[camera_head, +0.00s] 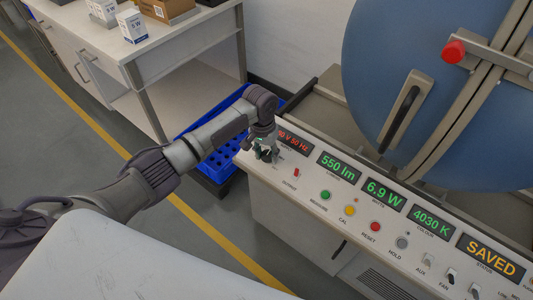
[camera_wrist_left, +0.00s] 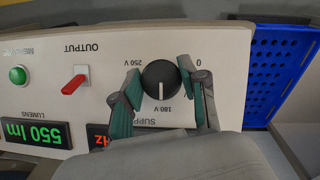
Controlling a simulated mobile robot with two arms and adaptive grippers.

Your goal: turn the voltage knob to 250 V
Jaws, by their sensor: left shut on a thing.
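The voltage knob (camera_wrist_left: 161,77) is a round black dial with a white pointer line, on the pale panel. The left wrist view is upside down. The pointer points toward the 180 V mark (camera_wrist_left: 168,108); the 250 V mark (camera_wrist_left: 133,64) is at picture left and the 0 mark (camera_wrist_left: 199,64) at right. My left gripper (camera_wrist_left: 160,69) has one finger on each side of the knob and is shut on it. In the head view my left gripper (camera_head: 265,152) hides the knob. The red supply display (camera_head: 295,142) is partly hidden and shows "80 V 50 Hz". My right gripper is out of view.
The red output switch (camera_wrist_left: 74,84) sits beside the knob. Green (camera_head: 325,195), yellow and red buttons run along the panel. A large blue sphere (camera_head: 400,40) stands behind it.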

